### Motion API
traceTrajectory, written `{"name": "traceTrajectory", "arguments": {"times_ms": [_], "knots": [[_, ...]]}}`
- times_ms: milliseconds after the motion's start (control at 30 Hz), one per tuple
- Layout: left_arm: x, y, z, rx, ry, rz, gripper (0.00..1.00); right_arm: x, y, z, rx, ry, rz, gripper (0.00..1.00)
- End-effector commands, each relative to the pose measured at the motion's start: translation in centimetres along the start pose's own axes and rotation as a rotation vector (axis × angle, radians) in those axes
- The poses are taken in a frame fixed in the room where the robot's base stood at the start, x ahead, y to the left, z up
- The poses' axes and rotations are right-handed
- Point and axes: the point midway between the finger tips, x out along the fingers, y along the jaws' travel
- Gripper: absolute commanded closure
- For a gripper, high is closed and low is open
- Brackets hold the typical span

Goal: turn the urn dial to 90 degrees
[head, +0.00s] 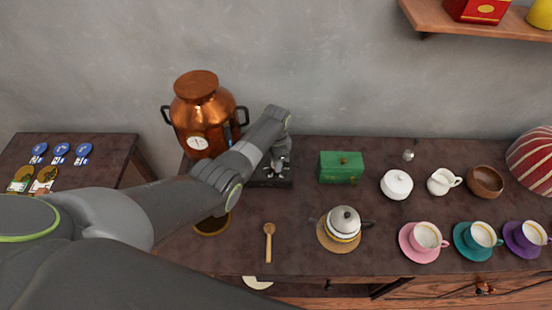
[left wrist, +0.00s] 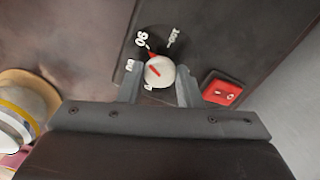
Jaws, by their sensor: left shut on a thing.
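The copper urn (head: 195,118) stands upright at the back left of the counter. The urn dial (left wrist: 159,73) is a white round knob with a red line, set on a dark panel (left wrist: 203,42) with white numbers around it. The red line points up and left, roughly between the 80 and 90 marks; a small red mark sits beside the 90. My left gripper (left wrist: 160,82) is shut on the dial, one finger on each side. In the head view my left gripper (head: 279,167) is over a dark base (head: 268,183); the dial cannot be made out there. My right gripper is not in view.
A red switch (left wrist: 221,91) is right of the dial in the wrist view. In the head view a green box (head: 341,168) stands right of the gripper. Cups stand further right.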

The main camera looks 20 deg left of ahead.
Motion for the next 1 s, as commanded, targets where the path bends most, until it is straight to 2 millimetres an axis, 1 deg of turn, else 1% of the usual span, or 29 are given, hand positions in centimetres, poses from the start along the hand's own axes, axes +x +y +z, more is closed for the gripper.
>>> {"name": "traceTrajectory", "arguments": {"times_ms": [300,700,733,900,1000], "knots": [[-0.14,-0.09,-0.13,0.074,0.003,-0.003,0.91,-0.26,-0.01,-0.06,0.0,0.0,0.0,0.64],[-0.14,-0.11,-0.15,0.079,0.004,-0.004,0.91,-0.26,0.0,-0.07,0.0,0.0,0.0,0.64],[-0.14,-0.11,-0.15,0.079,0.004,-0.004,0.67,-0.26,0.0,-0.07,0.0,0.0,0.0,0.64],[-0.1,-0.07,-0.11,0.079,0.003,-0.003,0.47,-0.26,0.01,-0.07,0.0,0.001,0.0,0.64],[-0.07,-0.05,-0.08,0.078,0.002,-0.002,0.47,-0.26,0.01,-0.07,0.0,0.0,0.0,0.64]]}}
